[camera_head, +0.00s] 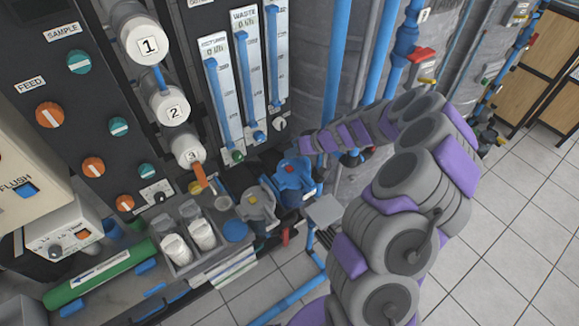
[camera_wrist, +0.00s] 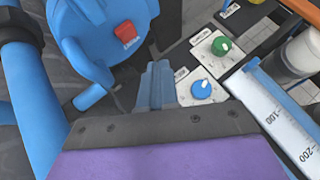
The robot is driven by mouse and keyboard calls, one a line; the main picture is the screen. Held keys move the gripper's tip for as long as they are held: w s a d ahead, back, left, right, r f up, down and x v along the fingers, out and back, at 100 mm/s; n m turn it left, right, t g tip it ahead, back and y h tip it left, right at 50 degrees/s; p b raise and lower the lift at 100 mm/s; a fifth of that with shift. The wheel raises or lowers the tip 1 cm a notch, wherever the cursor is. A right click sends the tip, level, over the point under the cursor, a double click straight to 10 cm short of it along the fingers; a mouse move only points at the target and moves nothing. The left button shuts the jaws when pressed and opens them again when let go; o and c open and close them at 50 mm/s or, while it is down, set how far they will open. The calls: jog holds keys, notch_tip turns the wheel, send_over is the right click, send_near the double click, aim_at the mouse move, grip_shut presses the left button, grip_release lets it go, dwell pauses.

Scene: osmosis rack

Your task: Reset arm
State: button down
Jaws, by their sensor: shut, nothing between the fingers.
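My arm, grey with purple pads, rises on the right of the head view and bends over to the left. Its end, my gripper (camera_wrist: 157,72), shows in the wrist view as blue-grey fingers pressed together with nothing between them. In the head view the arm's far end is close to the rack, above a blue pump (camera_head: 293,172), and the fingertips are hard to make out. In the wrist view, the blue pump housing with a red square (camera_wrist: 125,32) is left of the fingers. A blue knob (camera_wrist: 201,89) and a green knob (camera_wrist: 221,46) are to their right.
Flow gauges (camera_head: 218,90) and white numbered cylinders (camera_head: 148,45) stand on the rack. A tray (camera_head: 182,262) holds white-capped containers. Blue pipes (camera_head: 337,60) run behind the arm; another pipe (camera_wrist: 28,95) is close in the wrist view. Tiled floor (camera_head: 505,220) at right is clear.

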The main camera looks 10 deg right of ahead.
jog(key=shift+r, duration=0.95)
jog(key=s+a+r+n+g, duration=0.1)
jog(key=s+a+r+g, duration=0.1)
jog(key=s+a+r, duration=0.45)
jog(key=s+a+r+n+g, duration=0.15)
jog(key=s+a+r, duration=0.25)
jog(key=s+r, duration=0.4)
jog(key=s+d+r+m+g+h, duration=0.1)
jog(key=s+d+h, duration=0.3)
jog(key=s, duration=1)
jog(key=s+d+m+g+h, duration=0.2)
jog(key=s+d+m+h, duration=0.1)
jog(key=s, duration=1.1)
jog(key=d+m, duration=0.1)
jog(key=d, duration=0.1)
jog(key=shift+s+d+r+h, duration=0.15)
jog(key=shift+d+r+h, duration=0.15)
jog(key=shift+r+h, duration=0.1)
jog(key=c, duration=1.8)
grip_release()
